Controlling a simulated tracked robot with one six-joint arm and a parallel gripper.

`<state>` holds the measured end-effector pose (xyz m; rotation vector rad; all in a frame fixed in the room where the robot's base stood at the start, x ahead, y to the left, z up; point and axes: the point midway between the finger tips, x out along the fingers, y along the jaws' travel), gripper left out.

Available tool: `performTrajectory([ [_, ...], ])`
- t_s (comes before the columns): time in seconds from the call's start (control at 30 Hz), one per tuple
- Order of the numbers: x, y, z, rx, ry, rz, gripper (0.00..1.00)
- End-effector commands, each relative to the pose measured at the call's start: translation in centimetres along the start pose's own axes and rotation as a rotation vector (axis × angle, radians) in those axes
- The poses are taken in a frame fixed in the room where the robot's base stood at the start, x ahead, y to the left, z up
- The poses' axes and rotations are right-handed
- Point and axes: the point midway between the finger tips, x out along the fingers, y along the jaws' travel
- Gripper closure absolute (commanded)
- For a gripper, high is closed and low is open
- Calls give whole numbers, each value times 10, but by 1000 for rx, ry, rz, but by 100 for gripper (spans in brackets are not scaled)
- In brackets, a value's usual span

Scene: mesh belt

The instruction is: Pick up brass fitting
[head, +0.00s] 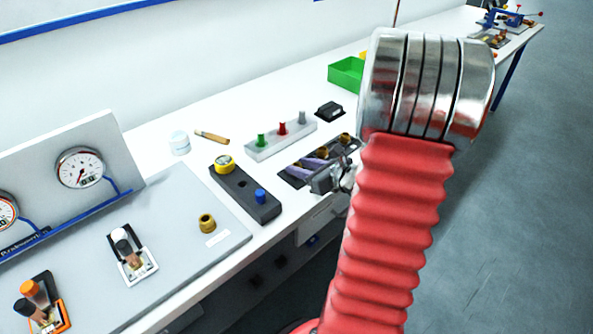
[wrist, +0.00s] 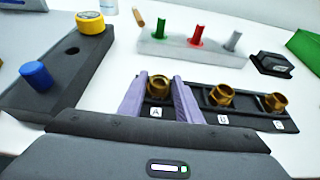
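Three brass fittings sit in a black rack (wrist: 190,103) labelled A, B and a third letter too small to read. The fitting at A (wrist: 158,87) shows between the tips of my gripper's two purple fingers (wrist: 160,84). The fingers stand apart on either side of it; I cannot tell whether they touch it. The middle fitting (wrist: 221,95) and the right fitting (wrist: 275,102) are clear of the fingers. In the head view my gripper (head: 312,168) is over the rack's left part, partly covering it.
A black block with a yellow knob (wrist: 90,22) and blue knob (wrist: 36,74) stands left of the rack. Behind it are a grey stand (wrist: 190,47) with green, red and grey pegs, and a black box (wrist: 271,63). A green bin (head: 346,74) stands farther back.

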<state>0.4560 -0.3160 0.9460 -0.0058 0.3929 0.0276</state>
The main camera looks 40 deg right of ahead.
Motion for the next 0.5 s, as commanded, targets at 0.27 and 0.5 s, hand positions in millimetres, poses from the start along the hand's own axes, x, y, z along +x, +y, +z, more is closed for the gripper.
performTrajectory([
  [0.27,0,0,-1,1,2,0,89],
  [0.5,0,0,-2,2,4,0,100],
])
